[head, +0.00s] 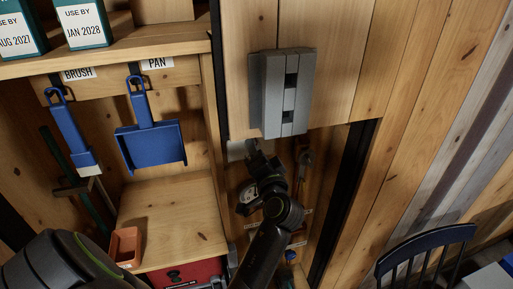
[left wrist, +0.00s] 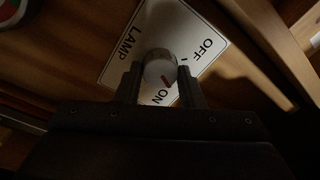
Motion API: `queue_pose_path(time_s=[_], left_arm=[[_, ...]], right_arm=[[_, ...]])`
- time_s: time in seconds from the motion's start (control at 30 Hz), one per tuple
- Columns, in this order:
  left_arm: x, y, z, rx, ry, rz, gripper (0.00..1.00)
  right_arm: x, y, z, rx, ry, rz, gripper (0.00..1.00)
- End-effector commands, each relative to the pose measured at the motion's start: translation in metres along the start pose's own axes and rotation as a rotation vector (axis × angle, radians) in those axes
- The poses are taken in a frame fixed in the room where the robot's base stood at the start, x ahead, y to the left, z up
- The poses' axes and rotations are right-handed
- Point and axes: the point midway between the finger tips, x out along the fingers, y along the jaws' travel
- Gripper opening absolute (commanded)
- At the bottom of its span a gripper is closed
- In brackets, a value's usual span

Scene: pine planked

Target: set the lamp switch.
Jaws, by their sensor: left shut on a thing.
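The lamp switch is a round grey knob (left wrist: 158,68) on a white plate (left wrist: 120,72) marked LAMP, OFF and ON, seen in the left wrist view. A red mark on the knob's edge points toward the ON label. My left gripper (left wrist: 160,78) has one finger on each side of the knob and is shut on it. In the head view my left gripper (head: 254,150) reaches up to the wood below a grey block, and a pale plate (head: 237,150) shows beside it. The knob itself is hidden there. My right gripper is not in view.
A grey slatted block (head: 272,93) is fixed just above the gripper. A blue brush (head: 68,127) and a blue pan (head: 152,143) hang at the left. An orange pot (head: 126,245) stands on the lower shelf. A dark chair (head: 425,250) is at the right.

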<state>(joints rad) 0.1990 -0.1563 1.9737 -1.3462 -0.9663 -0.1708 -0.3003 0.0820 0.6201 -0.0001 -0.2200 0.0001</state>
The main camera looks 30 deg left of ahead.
Motion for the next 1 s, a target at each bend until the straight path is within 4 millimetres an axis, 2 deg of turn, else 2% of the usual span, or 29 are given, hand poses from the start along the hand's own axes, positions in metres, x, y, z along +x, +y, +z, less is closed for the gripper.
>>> queue_pose_path(time_s=[0.2, 0.43, 1.0], left_arm=[[0.000, -0.002, -0.001, 0.167, 0.009, 0.000, 0.12], [0.000, -0.002, -0.001, 0.283, 0.016, -0.001, 0.12], [0.001, -0.001, 0.000, 0.351, 0.019, -0.002, 0.12]], right_arm=[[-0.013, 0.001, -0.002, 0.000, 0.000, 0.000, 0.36], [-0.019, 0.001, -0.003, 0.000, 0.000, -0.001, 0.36], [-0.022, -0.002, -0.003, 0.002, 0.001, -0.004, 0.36]])
